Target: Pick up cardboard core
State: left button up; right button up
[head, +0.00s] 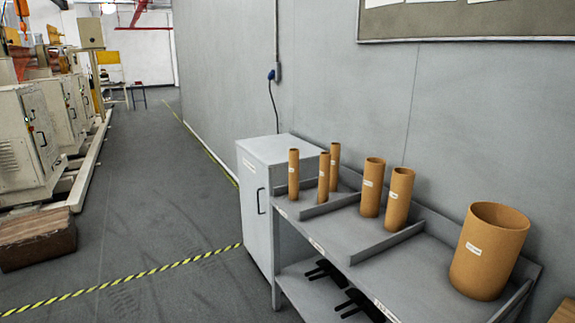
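Several brown cardboard cores stand upright on a grey metal bench (400,262) at the right of the head view. Three thin cores, a left one (293,176), a middle one (323,178) and a back one (334,167), share the far-left compartment. Two medium cores, a left one (371,190) and a right one (397,200), stand in the middle compartment. One large wide core (487,255) stands in the near-right compartment, open at the top. Each shows a small white label, too small to read. Neither of my grippers is in view.
A grey cabinet (258,205) stands at the bench's left end. Low dividers (385,243) split the bench top. Black objects (325,273) lie on the lower shelf. A yellow-black striped line (130,277) crosses the clear floor. Machines (30,140) and a brown block (37,238) are at left.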

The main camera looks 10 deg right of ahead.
aim_at(293, 153)
jog(key=i, duration=1.55)
jog(key=z, duration=2.75)
jog(key=i, duration=0.3)
jog(key=u, duration=3.1)
